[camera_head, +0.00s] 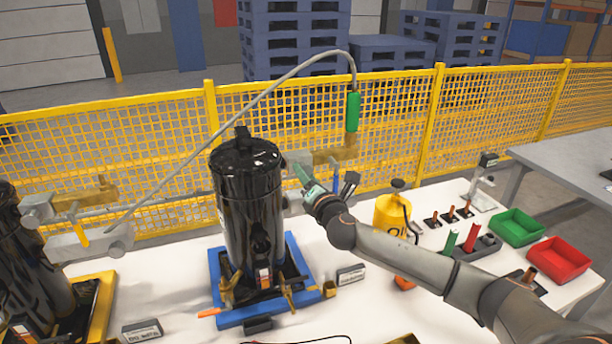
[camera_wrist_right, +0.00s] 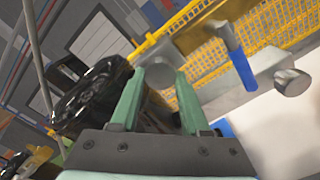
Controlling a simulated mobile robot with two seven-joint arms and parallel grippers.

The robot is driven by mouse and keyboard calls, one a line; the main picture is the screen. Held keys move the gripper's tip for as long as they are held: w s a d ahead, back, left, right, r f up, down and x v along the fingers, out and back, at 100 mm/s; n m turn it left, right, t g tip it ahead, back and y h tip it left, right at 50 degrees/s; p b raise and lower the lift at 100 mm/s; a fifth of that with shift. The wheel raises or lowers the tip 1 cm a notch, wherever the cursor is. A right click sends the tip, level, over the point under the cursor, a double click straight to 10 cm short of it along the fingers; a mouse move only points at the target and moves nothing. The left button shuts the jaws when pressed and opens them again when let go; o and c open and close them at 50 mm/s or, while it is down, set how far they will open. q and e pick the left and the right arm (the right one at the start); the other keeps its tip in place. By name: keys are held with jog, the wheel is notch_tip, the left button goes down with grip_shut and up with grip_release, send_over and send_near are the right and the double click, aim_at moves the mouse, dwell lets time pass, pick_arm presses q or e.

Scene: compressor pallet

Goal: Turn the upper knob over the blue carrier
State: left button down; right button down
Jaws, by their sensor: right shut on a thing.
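The blue carrier (camera_head: 233,318) stands on the white table and bears a tall black compressor (camera_head: 247,205). The upper knob (camera_head: 297,158) is grey and sits beside the compressor's top, on a brass fitting (camera_head: 336,152) with a blue lever (camera_head: 335,176). My right gripper (camera_head: 303,176) reaches it from the right. In the right wrist view its green fingers (camera_wrist_right: 158,108) are shut on the round upper knob (camera_wrist_right: 160,76), partly hidden between them. A lower grey knob (camera_wrist_right: 292,82) shows free, right of the blue lever (camera_wrist_right: 238,60). My left gripper is not in view.
A grey hose with a green handle (camera_head: 353,112) arches over the compressor. A yellow mesh fence (camera_head: 490,105) runs behind. A yellow canister (camera_head: 392,215), green bin (camera_head: 517,227) and red bin (camera_head: 558,262) stand right. A second compressor on a yellow carrier (camera_head: 100,310) stands left.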

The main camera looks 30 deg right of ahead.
jog(key=shift+c, duration=1.9)
grip_release()
jog(key=b+v, duration=0.2)
jog(key=v, duration=1)
jog(key=shift+s, duration=0.3)
jog(key=shift+s+f, duration=0.1)
